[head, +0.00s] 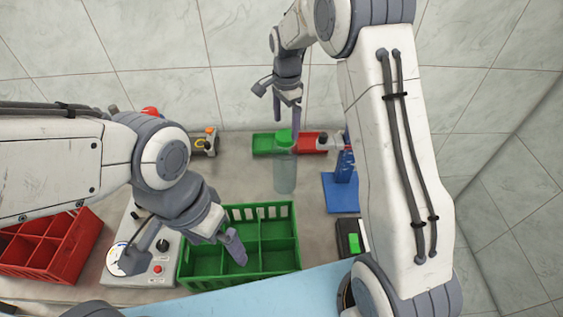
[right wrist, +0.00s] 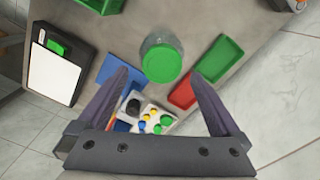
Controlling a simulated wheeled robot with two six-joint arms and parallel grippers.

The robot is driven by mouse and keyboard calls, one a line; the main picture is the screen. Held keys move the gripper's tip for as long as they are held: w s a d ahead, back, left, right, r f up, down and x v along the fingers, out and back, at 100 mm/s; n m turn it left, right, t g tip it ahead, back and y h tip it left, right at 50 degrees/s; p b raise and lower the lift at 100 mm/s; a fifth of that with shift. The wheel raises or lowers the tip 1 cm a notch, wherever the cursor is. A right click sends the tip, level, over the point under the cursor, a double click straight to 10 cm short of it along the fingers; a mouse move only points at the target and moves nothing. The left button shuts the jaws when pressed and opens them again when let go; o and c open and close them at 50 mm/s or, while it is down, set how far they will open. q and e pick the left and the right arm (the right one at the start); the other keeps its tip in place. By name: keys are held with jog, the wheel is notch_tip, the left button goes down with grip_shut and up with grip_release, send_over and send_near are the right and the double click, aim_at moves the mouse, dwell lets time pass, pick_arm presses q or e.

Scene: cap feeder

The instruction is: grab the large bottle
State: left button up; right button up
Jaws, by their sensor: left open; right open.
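The large bottle (head: 285,176) is clear with a green cap and stands upright on the grey table near the back middle. In the right wrist view its green cap (right wrist: 162,64) shows from above, between and just beyond my open fingertips. My right gripper (head: 287,120) points down above the bottle, open and empty; whether a finger touches the cap cannot be told. My left gripper (head: 236,250) is over the green divided crate (head: 188,272), open and empty, apart from the bottle.
A green tray (head: 263,144) and a red tray (head: 312,142) lie behind the bottle. A blue stand (head: 341,195) is to its right. A red crate (head: 75,255) and a control box (head: 160,270) are at the left. A dark device with a green button (head: 354,242) lies at the right.

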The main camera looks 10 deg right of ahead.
aim_at(286, 135)
notch_tip(286, 135, down, 5)
jog(key=shift+w+d+r+p, duration=0.1)
jog(key=shift+w+p, duration=0.05)
jog(key=shift+p, duration=1.1)
jog(key=shift+f, duration=0.45)
jog(key=shift+c, duration=0.3)
grip_shut()
jog(key=shift+r, duration=0.1)
